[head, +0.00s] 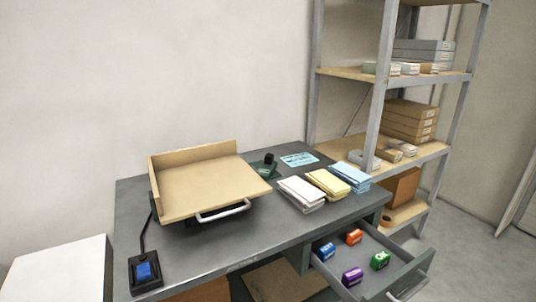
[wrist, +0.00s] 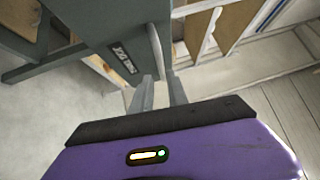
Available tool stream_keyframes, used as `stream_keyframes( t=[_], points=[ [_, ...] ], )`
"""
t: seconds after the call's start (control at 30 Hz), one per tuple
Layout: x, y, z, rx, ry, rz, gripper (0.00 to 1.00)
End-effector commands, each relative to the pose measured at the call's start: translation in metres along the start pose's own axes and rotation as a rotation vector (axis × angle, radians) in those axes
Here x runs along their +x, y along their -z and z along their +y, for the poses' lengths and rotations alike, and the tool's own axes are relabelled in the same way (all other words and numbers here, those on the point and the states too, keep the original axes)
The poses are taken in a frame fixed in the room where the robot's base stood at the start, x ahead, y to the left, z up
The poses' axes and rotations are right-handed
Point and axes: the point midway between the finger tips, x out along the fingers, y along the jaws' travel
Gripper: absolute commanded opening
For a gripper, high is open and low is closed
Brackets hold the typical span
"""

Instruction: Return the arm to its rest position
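My gripper (wrist: 160,92) shows only in the wrist view. Its two grey fingers stand apart above the purple hand housing (wrist: 170,152), which carries a small lit indicator. No object is visibly held between them. Beyond the fingers is a grey drawer front (wrist: 110,35) with a label and a pale handle (wrist: 157,50), which lines up with the fingertips in the picture. In the head view nothing grips the drawer handle (head: 410,287), and neither the arm nor the gripper is in sight.
The grey desk (head: 250,240) has its drawer (head: 335,280) pulled out, with blue, orange, green and purple boxes inside. A wooden tray (head: 205,185), paper stacks (head: 325,183) and a blue-button device (head: 146,272) are on top. A shelf rack (head: 380,90) stands behind right.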

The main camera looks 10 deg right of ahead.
Motion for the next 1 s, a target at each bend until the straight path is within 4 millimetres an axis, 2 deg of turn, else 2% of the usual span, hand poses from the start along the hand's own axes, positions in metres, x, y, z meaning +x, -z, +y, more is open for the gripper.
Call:
stream_keyframes(
  t=[0.07, 0.13, 0.27, 0.37, 0.6, 0.8, 1.0],
  points=[
    [0.002, -0.001, -0.005, -0.103, 0.005, -0.002, 0.2],
    [0.005, -0.004, -0.02, -0.218, 0.029, -0.005, 0.2],
    [-0.016, -0.012, -0.04, -0.46, 0.042, -0.022, 0.2],
    [-0.046, -0.024, -0.057, -0.665, 0.043, -0.054, 0.2],
    [-0.141, -0.055, -0.102, -1.118, 0.045, -0.177, 0.2],
    [-0.215, -0.073, -0.149, -1.397, 0.063, -0.303, 0.2],
    [-0.279, -0.082, -0.199, -1.571, 0.077, -0.444, 0.2]
  ],
)
